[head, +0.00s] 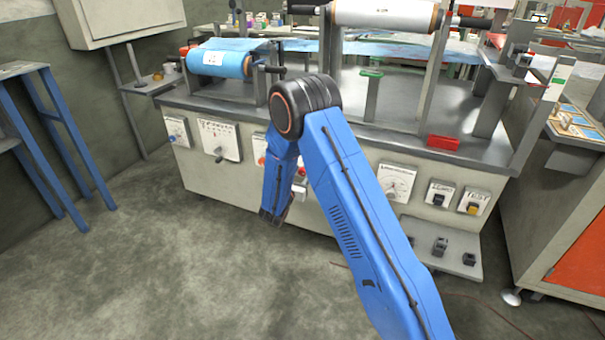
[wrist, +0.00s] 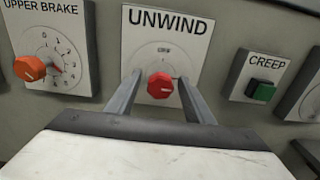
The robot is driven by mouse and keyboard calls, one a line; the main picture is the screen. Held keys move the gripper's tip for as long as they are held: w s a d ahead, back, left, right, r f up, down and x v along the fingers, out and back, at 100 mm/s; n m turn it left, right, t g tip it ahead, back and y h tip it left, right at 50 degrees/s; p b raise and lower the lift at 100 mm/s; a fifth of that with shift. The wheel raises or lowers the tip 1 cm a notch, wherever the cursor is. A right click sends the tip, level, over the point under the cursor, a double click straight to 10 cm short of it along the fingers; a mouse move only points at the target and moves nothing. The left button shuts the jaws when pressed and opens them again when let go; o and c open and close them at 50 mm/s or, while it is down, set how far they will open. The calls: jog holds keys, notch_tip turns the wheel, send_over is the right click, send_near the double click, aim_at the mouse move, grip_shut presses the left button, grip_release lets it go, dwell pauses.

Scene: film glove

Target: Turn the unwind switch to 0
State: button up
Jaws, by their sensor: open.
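The unwind switch (wrist: 160,86) is a red rotary knob on a white plate (wrist: 194,22) labelled UNWIND, in the wrist view. A small mark sits on the knob; the scale around it is too small to read fully. My gripper (wrist: 160,88) is open, with one finger on each side of the knob. Whether the fingers touch it I cannot tell. In the head view my blue arm reaches down to the machine's front panel, and the arm hides most of the unwind plate and the gripper.
An orange upper brake knob (wrist: 29,68) is left of the unwind plate. A green creep button (wrist: 262,90) is to its right. The machine's worktop (head: 400,134) overhangs the panel. A low shelf (head: 455,245) juts out at the right. The floor (head: 170,270) in front is clear.

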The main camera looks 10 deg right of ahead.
jog(key=shift+c, duration=0.3)
jog(key=c, duration=1)
jog(key=shift+n, duration=0.4)
jog(key=n, duration=0.3)
jog(key=shift+n, duration=0.4)
jog(key=n, duration=1.3)
jog(key=shift+n, duration=0.3)
